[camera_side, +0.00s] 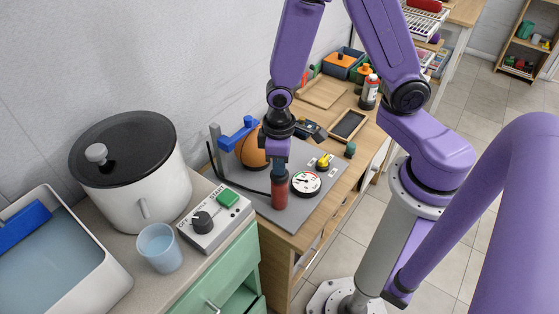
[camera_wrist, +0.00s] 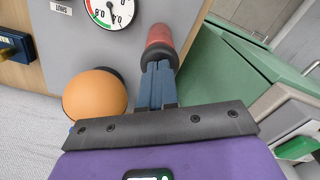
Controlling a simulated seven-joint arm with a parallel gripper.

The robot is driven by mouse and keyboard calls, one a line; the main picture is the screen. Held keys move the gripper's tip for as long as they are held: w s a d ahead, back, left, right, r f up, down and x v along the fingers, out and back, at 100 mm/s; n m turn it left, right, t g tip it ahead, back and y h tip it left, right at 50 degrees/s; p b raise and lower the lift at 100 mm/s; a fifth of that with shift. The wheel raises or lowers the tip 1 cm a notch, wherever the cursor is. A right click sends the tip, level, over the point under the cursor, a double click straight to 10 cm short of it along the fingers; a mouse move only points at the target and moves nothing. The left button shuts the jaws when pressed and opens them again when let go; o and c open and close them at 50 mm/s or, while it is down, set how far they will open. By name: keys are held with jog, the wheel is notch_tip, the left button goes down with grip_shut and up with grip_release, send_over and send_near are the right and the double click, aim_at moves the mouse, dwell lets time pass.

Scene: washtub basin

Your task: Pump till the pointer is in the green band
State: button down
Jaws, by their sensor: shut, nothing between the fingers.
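The pump board (camera_side: 290,215) is a grey plate on the wooden bench. It carries a red upright bulb or handle (camera_side: 279,194), a white round gauge (camera_side: 306,183) and an orange ball (camera_side: 253,149). My gripper (camera_side: 279,175) points down with its blue fingers shut and empty, right at the top of the red part; I cannot tell if they touch it. The wrist view shows the fingers (camera_wrist: 156,82) beside the red part (camera_wrist: 160,42). There the gauge (camera_wrist: 110,9) is cut off at the top edge; its green band shows, but I cannot read the pointer clearly.
To the left stand a control box (camera_side: 212,218), a blue cup (camera_side: 159,247), a lidded pot (camera_side: 135,165) and a water basin (camera_side: 95,280). A spray can (camera_side: 369,92) stands behind.

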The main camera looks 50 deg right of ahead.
jog(key=shift+r, duration=3.25)
jog(key=shift+r, duration=2)
jog(key=s+d+r+n, duration=0.2)
jog(key=s+n, duration=0.1)
jog(key=s, duration=0.4)
jog(key=s+d+r+n, duration=0.1)
jog(key=s+r+n, duration=0.2)
jog(key=s, duration=0.4)
jog(key=shift+s+d+r+n, duration=0.15)
jog(key=shift+s+d+n, duration=0.15)
jog(key=shift+s+d, duration=0.05)
jog(key=shift+w, duration=0.15)
